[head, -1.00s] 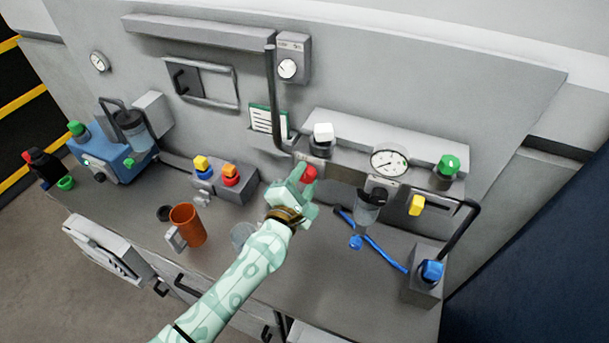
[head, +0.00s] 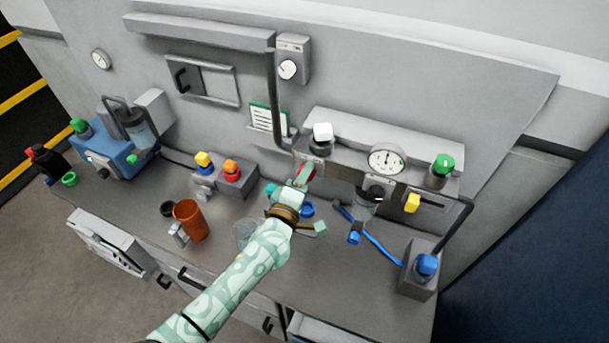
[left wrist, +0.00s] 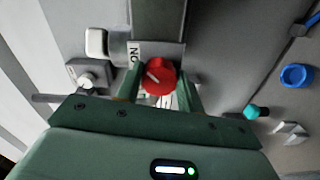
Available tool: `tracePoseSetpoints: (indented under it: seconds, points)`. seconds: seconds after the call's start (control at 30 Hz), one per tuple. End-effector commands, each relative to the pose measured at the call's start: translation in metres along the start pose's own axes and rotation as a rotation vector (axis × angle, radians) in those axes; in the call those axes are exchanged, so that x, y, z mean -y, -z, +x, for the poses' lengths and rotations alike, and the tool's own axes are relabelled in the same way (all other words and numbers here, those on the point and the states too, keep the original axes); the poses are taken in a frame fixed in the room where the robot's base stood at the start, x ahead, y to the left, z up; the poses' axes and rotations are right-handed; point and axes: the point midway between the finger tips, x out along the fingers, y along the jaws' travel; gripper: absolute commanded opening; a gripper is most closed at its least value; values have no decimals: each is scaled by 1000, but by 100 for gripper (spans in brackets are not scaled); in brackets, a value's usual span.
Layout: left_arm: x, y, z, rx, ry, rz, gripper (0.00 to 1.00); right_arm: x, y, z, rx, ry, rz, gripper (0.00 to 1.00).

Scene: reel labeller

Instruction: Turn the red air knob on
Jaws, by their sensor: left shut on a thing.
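The red air knob (head: 307,173) sits on the front of the grey panel, below the white-capped part, and is partly hidden by my gripper in the head view. In the left wrist view the knob (left wrist: 159,77) lies between the two green fingers, with a white line on its face pointing to the upper left. A white "ON" label (left wrist: 134,54) is at its upper left. My left gripper (head: 305,175) is shut on the knob, and it also shows in the left wrist view (left wrist: 160,86). My right gripper is not in view.
A round gauge (head: 387,160) and a yellow-capped part (head: 412,203) are right of the knob. A bent dark pipe (head: 276,100) runs close above my gripper. A blue ring (head: 307,209) lies on the bench nearby. An orange mug (head: 190,221) stands to the left.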

Motion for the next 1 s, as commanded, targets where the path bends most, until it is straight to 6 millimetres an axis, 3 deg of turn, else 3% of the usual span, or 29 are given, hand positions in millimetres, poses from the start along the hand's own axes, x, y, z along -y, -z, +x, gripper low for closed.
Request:
tracePoseSetpoints:
  seconds: [0.6,0.63,0.7,1.0]
  points:
    - [1,0,0,1,2,42,15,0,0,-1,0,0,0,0]
    - [1,0,0,1,2,42,43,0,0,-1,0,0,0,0]
    - [1,0,0,1,2,42,59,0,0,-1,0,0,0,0]
    - [1,0,-2,0,1,40,59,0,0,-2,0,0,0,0]
